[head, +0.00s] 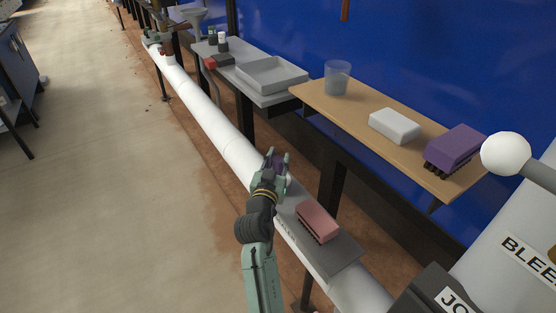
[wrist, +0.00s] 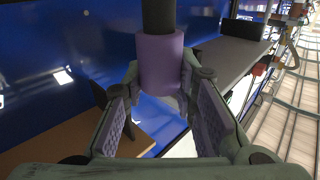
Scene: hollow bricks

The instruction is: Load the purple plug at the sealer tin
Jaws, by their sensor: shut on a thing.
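My gripper (head: 274,162) is in the middle of the head view, above the white pipe and the small grey shelf. It is shut on the purple plug (wrist: 161,62), a purple cylinder with a dark part at one end. In the wrist view the plug sits between the fingertips (wrist: 160,82). In the head view only a small piece of purple shows between the fingers. I cannot pick out a sealer tin for certain. The small grey shelf (head: 340,253) carries lettering along its edge, partly hidden by my arm and too small to read.
A pink brush (head: 318,221) lies on the small grey shelf. The wooden shelf (head: 350,110) holds a clear cup (head: 337,78), a white block (head: 394,125) and a purple brush (head: 455,148). A grey tray (head: 271,74) stands farther back, near small bottles (head: 222,42). The white pipe (head: 205,110) runs alongside.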

